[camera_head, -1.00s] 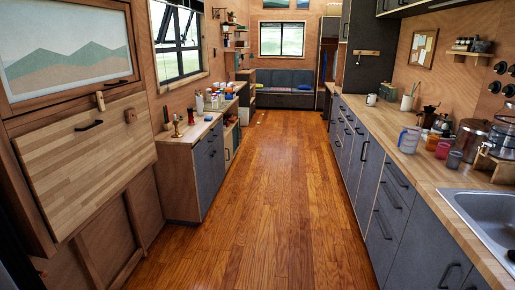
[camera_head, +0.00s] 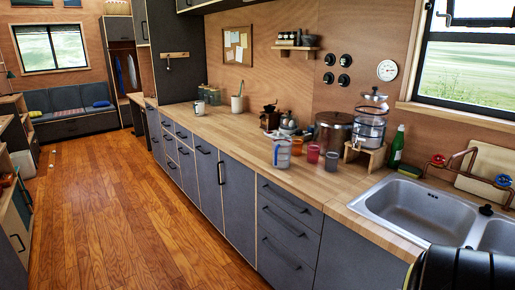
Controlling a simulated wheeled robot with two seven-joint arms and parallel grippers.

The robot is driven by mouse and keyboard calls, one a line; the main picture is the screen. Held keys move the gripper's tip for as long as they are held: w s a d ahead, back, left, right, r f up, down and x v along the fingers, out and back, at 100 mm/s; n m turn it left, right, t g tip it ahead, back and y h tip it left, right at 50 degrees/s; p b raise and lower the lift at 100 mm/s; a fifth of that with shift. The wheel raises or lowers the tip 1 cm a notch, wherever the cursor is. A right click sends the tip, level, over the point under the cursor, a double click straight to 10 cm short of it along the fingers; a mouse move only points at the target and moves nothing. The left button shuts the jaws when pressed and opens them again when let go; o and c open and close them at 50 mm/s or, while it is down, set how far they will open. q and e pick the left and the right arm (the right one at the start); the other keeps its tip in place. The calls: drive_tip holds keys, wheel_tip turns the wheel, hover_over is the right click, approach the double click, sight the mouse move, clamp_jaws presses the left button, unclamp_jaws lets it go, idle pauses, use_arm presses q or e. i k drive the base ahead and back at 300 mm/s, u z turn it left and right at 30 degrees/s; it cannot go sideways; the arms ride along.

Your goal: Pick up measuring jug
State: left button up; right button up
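The measuring jug (camera_head: 281,153) looks like the clear, bluish jug with a handle. It stands upright on the wooden counter (camera_head: 228,130), left of the sink, near the counter's front edge. Its markings are too small to read. Neither of my grippers shows in this view. A dark rounded part at the bottom right corner looks like part of my own arm, with no fingers visible.
A large pot (camera_head: 333,131), a glass dispenser (camera_head: 371,122) and a coffee grinder (camera_head: 270,118) are behind. The sink (camera_head: 420,205) is right. The floor (camera_head: 130,210) is clear.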

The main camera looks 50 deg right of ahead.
sight(282, 145)
drive_tip(key=z, duration=0.45)
drive_tip(key=i, duration=1.8)
drive_tip(key=z, duration=1.95)
drive_tip(key=i, duration=1.2)
drive_tip(key=z, duration=0.85)
